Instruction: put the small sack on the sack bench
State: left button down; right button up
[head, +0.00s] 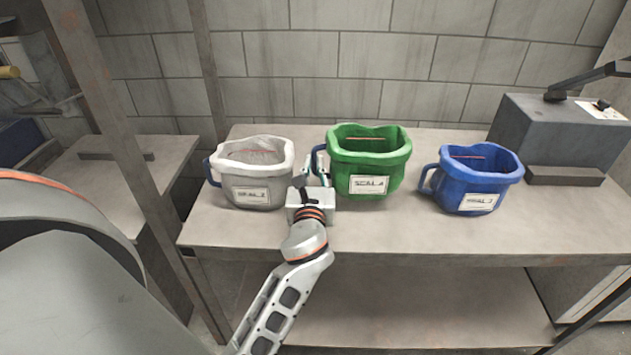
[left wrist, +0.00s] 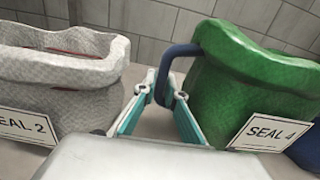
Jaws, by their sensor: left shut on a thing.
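Three open-topped sacks with dark blue side handles are at the grey bench (head: 370,230). The white sack (head: 250,180) is labelled SEAL 2, and it also shows in the left wrist view (left wrist: 60,85). The green sack (head: 375,160) is labelled SEAL 4, and it also shows in the left wrist view (left wrist: 240,90). The blue sack (head: 475,180) stands at the right, its label too small to read surely. My left gripper (head: 318,165) is between white and green, its fingertips (left wrist: 165,92) shut on the green sack's handle. I cannot tell whether the green sack touches the bench.
A grey machine box (head: 560,130) with a dark arm stands at the bench's right end. Another table (head: 130,170) is at the left, behind upright metal posts (head: 110,120). A block wall closes the back. The bench's front strip is clear.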

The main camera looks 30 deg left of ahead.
pick_arm(q)
notch_tip(320, 180, down, 4)
jog(key=shift+r+b, duration=0.15)
jog(key=shift+b, duration=0.65)
jog(key=shift+f, duration=0.25)
jog(key=shift+r, duration=0.2)
jog(key=shift+f, duration=0.1)
jog(key=c, duration=2.3)
grip_release()
jog(key=shift+f, duration=0.15)
jog(key=shift+o, duration=1)
